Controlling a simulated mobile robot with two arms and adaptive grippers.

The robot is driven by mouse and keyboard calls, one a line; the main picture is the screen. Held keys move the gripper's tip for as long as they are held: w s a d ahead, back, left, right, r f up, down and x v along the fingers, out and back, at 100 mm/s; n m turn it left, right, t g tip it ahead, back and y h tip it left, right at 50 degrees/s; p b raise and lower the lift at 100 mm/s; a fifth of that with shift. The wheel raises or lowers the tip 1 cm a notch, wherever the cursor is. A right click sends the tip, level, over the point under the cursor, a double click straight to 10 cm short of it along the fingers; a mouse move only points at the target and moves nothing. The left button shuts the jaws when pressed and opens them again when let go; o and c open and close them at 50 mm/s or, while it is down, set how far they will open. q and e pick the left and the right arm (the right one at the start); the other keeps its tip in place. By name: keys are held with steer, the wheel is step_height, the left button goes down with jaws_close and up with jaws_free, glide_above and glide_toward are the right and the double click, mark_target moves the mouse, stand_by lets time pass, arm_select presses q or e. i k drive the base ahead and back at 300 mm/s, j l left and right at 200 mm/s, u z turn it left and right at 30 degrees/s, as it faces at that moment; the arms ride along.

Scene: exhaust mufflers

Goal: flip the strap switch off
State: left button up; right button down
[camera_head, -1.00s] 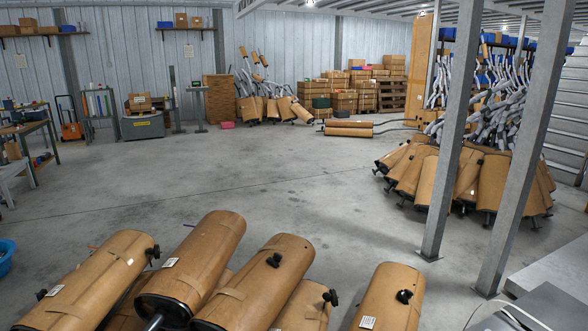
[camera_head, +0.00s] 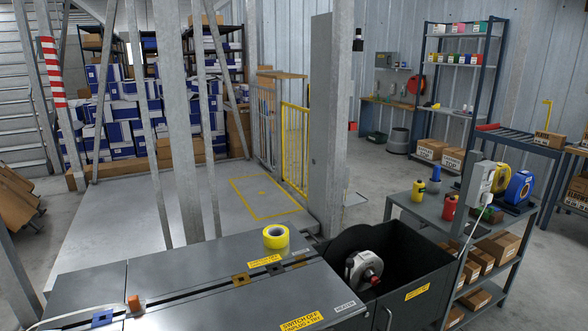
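A grey strapping table (camera_head: 200,262) with a dark slot along its top fills the lower middle. A yellow label reading "SWITCH OFF" (camera_head: 303,322) is stuck at its front edge, its second line hard to read. A small light-grey box (camera_head: 480,178) with a pale cable stands on a post to the right of the table; it may be the strap switch, but I cannot make out its position. A small orange-brown block (camera_head: 133,303) sits near the slot's left end. Neither of my grippers is in view.
A yellow tape roll (camera_head: 276,237) lies on the table. A black bin (camera_head: 400,262) holding a reel (camera_head: 364,270) adjoins its right. A workbench (camera_head: 425,203) with bottles and tape dispensers stands further right. Steel posts (camera_head: 178,120) rise behind the table; open floor (camera_head: 350,215) lies beyond.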

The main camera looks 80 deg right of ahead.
mark_target(491, 175)
steer(key=z, duration=3.9)
steer(key=i+u, duration=0.1)
steer(key=u, duration=0.35)
steer(key=i+l+u, duration=0.65)
steer(key=i+l, duration=0.7)
steer(key=l, duration=0.25)
steer(key=i+l+u, duration=0.1)
steer(key=i+l, duration=0.15)
steer(key=l, duration=0.1)
